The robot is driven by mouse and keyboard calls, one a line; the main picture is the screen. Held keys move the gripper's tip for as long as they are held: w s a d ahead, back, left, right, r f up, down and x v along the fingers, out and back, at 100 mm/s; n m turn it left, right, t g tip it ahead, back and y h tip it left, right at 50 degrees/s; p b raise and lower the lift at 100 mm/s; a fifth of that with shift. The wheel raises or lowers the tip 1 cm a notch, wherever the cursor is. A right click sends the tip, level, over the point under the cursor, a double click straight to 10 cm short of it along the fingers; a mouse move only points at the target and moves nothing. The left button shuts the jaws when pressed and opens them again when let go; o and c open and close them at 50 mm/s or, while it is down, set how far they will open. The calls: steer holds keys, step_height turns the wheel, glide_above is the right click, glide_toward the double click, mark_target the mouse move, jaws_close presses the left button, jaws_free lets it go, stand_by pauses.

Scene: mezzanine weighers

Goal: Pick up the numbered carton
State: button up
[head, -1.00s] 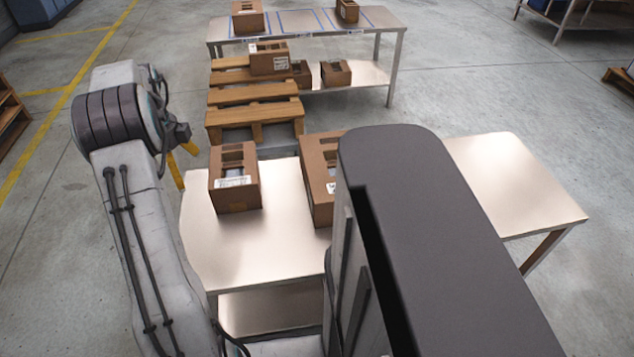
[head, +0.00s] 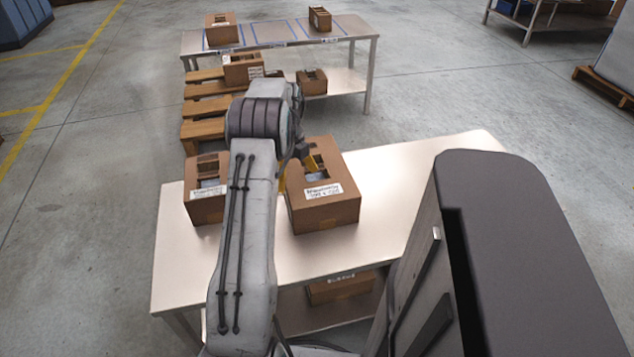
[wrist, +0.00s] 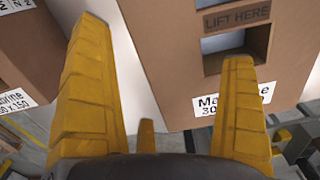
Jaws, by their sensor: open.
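Two brown cartons with printed white labels stand on the near steel table (head: 400,180). The larger right carton (head: 325,208) has a cut-out top; the smaller left carton (head: 205,212) is partly hidden behind my arm. My gripper (head: 293,168) is at the right carton's left side, its yellow fingers partly hidden. Another carton (wrist: 25,50) is at the left. I cannot tell which carton is the numbered one.
Another carton (head: 342,290) sits on the near table's lower shelf. Behind is a wooden pallet (head: 200,130) with a carton (head: 243,68) above it. A far table (head: 270,42) holds two cartons (head: 222,29) (head: 320,18). The near table's right side is clear.

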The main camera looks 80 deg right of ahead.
mark_target(291, 179)
steer(key=shift+f, duration=2.25)
steer(key=c, duration=1)
steer(key=shift+r, duration=0.1)
steer(key=shift+c, duration=0.5)
steer(key=shift+d, duration=0.1)
